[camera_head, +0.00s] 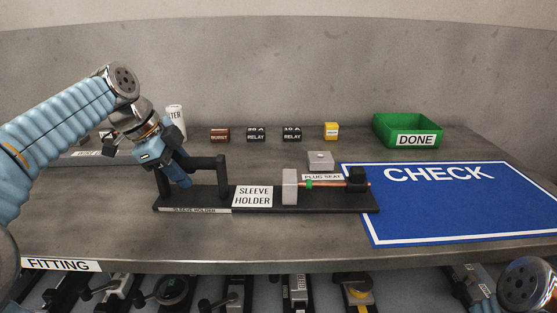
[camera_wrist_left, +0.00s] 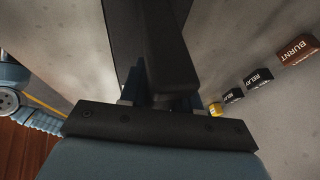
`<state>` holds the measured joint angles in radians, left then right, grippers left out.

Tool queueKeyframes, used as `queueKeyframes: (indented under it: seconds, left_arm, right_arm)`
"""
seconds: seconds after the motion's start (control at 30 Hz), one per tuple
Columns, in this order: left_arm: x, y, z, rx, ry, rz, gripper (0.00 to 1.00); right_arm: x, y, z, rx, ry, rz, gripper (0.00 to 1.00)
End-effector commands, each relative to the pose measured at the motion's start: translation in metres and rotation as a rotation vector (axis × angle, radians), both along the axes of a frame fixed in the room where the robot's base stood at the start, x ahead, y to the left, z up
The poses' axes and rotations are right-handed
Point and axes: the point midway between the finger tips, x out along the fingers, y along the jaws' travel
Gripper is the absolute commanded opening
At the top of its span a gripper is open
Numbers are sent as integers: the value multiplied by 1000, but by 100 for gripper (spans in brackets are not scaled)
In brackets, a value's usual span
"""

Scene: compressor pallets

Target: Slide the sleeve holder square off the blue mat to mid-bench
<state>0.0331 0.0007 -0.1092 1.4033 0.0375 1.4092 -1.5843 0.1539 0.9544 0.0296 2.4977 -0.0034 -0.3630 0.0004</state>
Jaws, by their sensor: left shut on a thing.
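The sleeve holder (camera_head: 270,210) is a long black base with a white label, lying on the bench. A grey block and a copper-coloured rod with a green band sit on its right part. Its right end overlaps the left edge of the blue CHECK mat (camera_head: 445,215). My left gripper (camera_head: 180,178) is shut on the holder's black handle (camera_head: 208,163) at the left end. In the left wrist view the dark handle bar (camera_wrist_left: 165,50) runs between the fingers, whose tips are mostly hidden. My right gripper is not in view.
Behind the holder are a grey plug seat (camera_head: 320,160), a yellow box (camera_head: 331,131), relay blocks (camera_head: 256,134) and a burnt block (camera_head: 220,135). A green DONE bin (camera_head: 408,131) stands at the back right. Bare bench lies in front of the holder.

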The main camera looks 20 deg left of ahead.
Motion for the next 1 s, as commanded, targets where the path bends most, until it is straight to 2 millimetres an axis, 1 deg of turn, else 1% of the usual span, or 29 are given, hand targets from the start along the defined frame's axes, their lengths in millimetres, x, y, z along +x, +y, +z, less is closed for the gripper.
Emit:
queueKeyframes:
  seconds: [0.03,0.6,0.77,1.0]
  left_arm:
    - [-2,8,-2,2,5,7,0]
    - [-21,71,-3,2,9,6,0]
    - [-24,80,-4,2,9,4,0]
    - [-25,81,-5,3,9,3,0]
  right_arm:
    - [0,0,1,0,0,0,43]
    - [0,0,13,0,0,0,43]
    - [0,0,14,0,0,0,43]
    - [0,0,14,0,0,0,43]
